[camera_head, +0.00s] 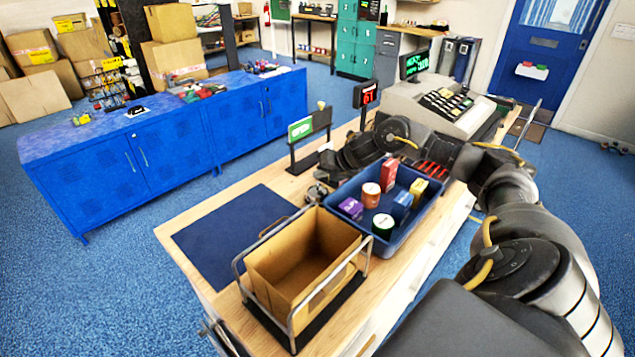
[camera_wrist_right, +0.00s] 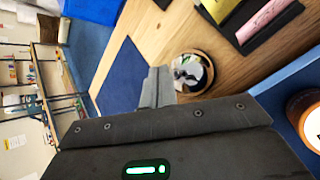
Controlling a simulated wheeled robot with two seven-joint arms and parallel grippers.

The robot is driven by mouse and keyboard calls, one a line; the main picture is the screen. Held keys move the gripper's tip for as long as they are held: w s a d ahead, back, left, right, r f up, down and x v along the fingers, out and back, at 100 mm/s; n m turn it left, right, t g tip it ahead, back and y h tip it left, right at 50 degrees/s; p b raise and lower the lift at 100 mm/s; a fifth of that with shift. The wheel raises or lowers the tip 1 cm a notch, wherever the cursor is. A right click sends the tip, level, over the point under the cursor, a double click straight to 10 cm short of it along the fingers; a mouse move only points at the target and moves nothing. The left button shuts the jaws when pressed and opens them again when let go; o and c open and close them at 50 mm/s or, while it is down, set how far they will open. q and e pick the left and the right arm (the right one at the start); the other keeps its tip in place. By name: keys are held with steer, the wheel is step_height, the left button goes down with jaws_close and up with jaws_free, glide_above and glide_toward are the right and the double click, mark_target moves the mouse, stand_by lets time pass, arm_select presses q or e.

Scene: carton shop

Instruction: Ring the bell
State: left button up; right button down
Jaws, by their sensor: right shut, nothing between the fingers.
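The bell (camera_head: 317,193) is a small silvery dome on a round base, standing on the wooden counter between the blue mat and the blue tray. In the right wrist view the bell (camera_wrist_right: 190,72) shows close beside my fingertips. My right gripper (camera_head: 323,176) is shut and empty, reaching in from the right just above and behind the bell. Its fingers (camera_wrist_right: 157,88) lie together in the wrist view. I cannot tell whether they touch the bell. My left gripper is out of view.
A blue tray (camera_head: 415,217) with several small goods stands right of the bell. An open carton (camera_head: 262,262) in a wire frame is in front. A dark blue mat (camera_head: 215,247) lies left. A card stand (camera_head: 292,165) and a register (camera_head: 460,120) are behind.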

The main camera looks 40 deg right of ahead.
step_height(320, 180, up, 5)
steer(key=p, duration=0.4)
stand_by(0.9)
